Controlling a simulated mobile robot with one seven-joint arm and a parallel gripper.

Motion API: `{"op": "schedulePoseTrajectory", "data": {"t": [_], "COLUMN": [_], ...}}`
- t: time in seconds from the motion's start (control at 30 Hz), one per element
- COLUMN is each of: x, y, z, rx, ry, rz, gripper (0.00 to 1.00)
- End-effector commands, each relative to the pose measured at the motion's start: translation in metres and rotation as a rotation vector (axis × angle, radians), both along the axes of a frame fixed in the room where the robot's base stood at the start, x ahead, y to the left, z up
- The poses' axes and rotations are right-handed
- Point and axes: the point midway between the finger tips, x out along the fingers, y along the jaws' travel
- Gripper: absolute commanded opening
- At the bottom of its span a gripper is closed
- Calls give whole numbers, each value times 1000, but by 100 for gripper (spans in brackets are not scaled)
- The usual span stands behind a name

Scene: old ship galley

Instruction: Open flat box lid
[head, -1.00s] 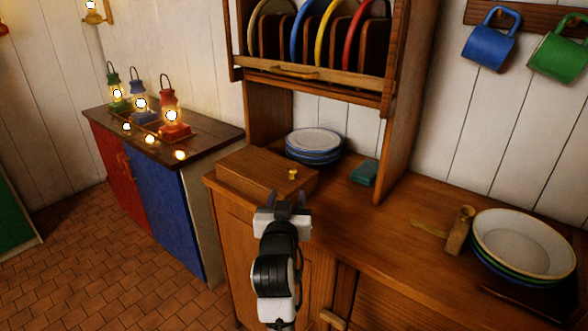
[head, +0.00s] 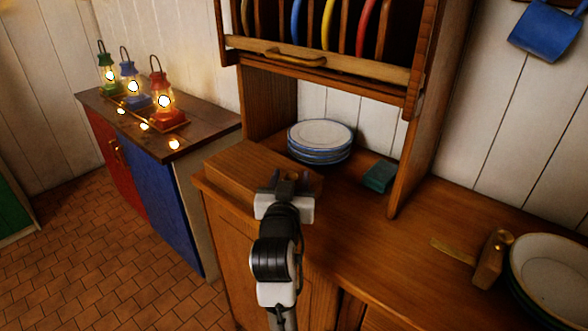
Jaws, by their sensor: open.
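The flat wooden box (head: 235,165) lies shut at the left end of the wooden counter, under the plate rack. My gripper (head: 288,180) is at the right part of the box's front, seen from behind. Its fingers are apart and overlap the box lid in the picture. The small yellow knob of the lid is mostly hidden behind my gripper, and I cannot tell whether the fingers touch it.
A stack of plates (head: 320,138) stands behind the box, with a teal block (head: 380,176) to its right. The plate rack (head: 320,70) overhangs the counter. Lanterns (head: 163,100) stand on the left cabinet.

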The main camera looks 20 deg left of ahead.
Motion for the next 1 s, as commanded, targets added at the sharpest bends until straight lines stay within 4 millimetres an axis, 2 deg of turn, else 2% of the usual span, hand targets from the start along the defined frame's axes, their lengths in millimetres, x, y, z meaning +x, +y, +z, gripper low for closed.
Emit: {"op": "schedulePoseTrajectory", "data": {"t": [0.4, 0.77, 1.0], "x": [-2, -2, -2], "y": [0, 0, 0], "z": [0, 0, 0], "rx": [0, 0, 0], "ry": [0, 0, 0], "rz": [0, 0, 0], "gripper": [47, 0, 0]}}
